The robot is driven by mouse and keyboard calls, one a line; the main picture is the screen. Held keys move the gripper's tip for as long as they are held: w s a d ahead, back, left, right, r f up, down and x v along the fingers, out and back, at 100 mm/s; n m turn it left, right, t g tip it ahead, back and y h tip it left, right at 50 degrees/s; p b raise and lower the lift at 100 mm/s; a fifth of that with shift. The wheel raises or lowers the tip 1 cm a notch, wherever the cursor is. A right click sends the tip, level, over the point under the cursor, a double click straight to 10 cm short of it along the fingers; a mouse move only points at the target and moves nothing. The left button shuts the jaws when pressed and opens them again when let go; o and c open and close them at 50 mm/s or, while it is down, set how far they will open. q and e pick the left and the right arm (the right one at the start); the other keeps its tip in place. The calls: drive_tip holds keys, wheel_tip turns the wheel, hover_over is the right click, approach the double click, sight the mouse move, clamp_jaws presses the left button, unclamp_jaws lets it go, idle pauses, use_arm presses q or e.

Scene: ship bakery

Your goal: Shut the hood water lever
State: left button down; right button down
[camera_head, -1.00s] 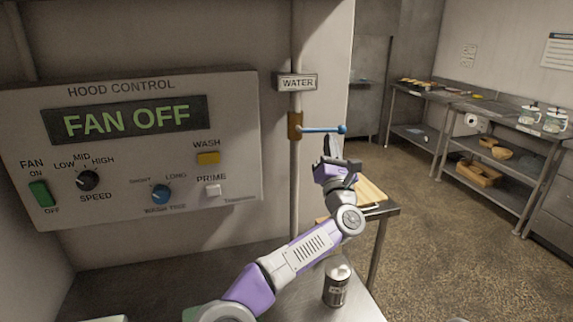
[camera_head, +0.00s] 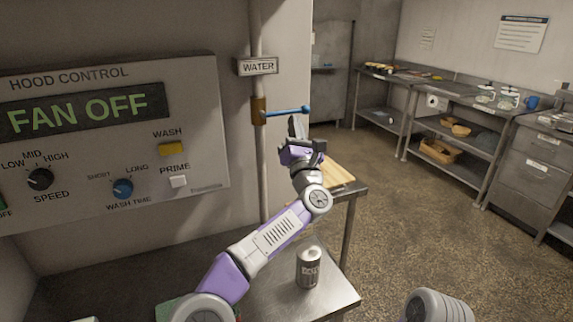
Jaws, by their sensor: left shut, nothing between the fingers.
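The hood water lever is a blue bar (camera_head: 286,112) on a brass valve (camera_head: 258,110), fitted to a vertical pipe below the WATER sign (camera_head: 256,66). The lever sticks out to the right, roughly level, across the pipe. My left gripper (camera_head: 296,126) is just below the lever's outer half, fingers pointing up. It is shut and holds nothing. I cannot tell whether its fingertips touch the lever. My right gripper is not in view.
The hood control panel (camera_head: 202,120) on the left reads FAN OFF. A can (camera_head: 308,267) stands on the metal counter (camera_head: 270,290) under my left arm. A wooden board (camera_head: 338,174) lies behind the wrist. Shelving (camera_head: 470,170) stands at the right, with open floor before it.

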use_arm(q)
drive_tip(key=s+d+f+b, duration=0.3)
drive_tip(key=s+f, duration=0.5)
drive_tip(key=f, duration=0.1)
drive_tip(key=shift+s+f, duration=0.2)
drive_tip(key=shift+d, duration=0.15)
idle(0.3)
